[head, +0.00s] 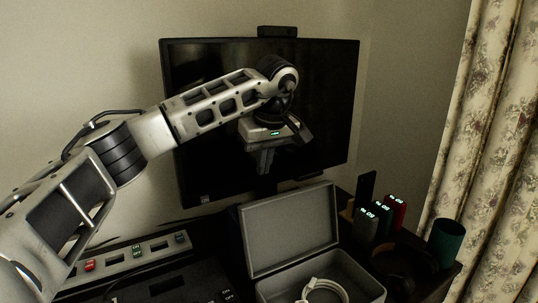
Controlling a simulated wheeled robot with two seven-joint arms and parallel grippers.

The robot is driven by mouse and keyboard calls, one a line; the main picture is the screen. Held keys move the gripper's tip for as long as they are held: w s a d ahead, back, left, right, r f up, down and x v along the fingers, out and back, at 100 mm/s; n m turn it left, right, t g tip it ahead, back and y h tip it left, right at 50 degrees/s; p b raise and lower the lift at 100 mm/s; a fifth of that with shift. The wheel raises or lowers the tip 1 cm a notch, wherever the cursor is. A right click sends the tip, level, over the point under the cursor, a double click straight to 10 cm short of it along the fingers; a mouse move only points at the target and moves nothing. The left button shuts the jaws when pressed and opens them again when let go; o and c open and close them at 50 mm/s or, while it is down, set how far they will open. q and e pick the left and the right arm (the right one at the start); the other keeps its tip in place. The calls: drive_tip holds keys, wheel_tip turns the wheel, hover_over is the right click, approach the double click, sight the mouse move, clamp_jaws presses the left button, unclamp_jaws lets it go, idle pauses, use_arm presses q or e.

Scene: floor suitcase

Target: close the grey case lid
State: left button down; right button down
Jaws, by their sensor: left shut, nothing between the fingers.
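The grey case stands on the dark desk at the bottom middle, with its lid (290,229) raised and leaning back. Its open base (368,283) faces up and holds a coiled white cable (323,291). The bottom of the case is cut off by the picture edge. My left gripper (262,170) is above and behind the raised lid, pointing down in front of the dark screen. Its fingers are together and empty, apart from the lid. My right gripper does not show.
A large dark monitor (190,90) stands behind the case. Red, green and grey devices with lit displays (395,212), a dark green cup (445,243) and black headphones stand to the right. A grey panel with coloured buttons (128,257) lies to the left. A floral curtain (495,130) hangs at right.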

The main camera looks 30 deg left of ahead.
use_arm(q)
drive_tip(key=f, duration=0.1)
drive_tip(key=s+d+f, duration=0.1)
drive_tip(key=f, duration=0.1)
drive_tip(key=d+f, duration=0.1)
drive_tip(key=f, duration=0.1)
drive_tip(key=shift+s+d, duration=0.15)
idle(0.3)
